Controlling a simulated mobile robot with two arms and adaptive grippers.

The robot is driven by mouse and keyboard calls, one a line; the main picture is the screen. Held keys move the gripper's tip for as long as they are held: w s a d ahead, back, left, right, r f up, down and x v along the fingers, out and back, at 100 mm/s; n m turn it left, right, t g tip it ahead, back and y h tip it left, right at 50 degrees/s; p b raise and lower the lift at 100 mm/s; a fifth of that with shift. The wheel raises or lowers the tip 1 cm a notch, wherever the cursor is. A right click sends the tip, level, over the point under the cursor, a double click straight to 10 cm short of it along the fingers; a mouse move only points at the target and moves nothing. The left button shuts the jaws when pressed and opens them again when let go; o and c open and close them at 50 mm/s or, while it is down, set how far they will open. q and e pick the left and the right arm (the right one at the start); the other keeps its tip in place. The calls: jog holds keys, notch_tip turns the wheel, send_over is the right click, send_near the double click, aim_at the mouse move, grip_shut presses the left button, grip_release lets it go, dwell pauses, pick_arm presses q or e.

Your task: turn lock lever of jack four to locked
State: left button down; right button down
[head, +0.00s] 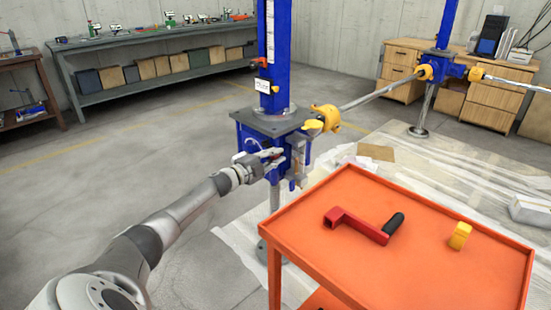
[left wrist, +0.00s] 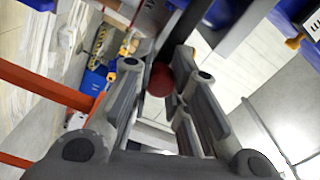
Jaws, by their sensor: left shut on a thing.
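The near blue screw jack (head: 250,138) stands left of the orange cart, its blue column rising out of the top of the head view. A white label (head: 262,86) on the column is too small to read. My left gripper (head: 274,156) is at the front of the jack's gearbox. In the left wrist view, a round red knob (left wrist: 161,79) sits between the fingers of my left gripper (left wrist: 168,88), which is closed on it. The knob seems to be the lock lever's end; the lever itself is mostly hidden. My right gripper is out of view.
The orange cart (head: 300,211) stands close on the right, with a red crank (head: 357,226) and a yellow block (head: 460,236) on top. A yellow coupling (head: 325,118) and shaft (head: 378,93) run to another jack (head: 440,64). The floor at left is clear.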

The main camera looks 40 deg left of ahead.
pick_arm(q)
jog(key=shift+r, duration=0.2)
jog(key=c, duration=1.3)
grip_release()
jog(key=shift+c, duration=0.2)
jog(key=shift+f, duration=0.1)
jog(key=shift+s+a+f, duration=0.15)
jog(key=shift+s, duration=0.75)
jog(key=s, duration=1)
jog(key=shift+a, duration=0.35)
jog(key=shift+s, duration=0.1)
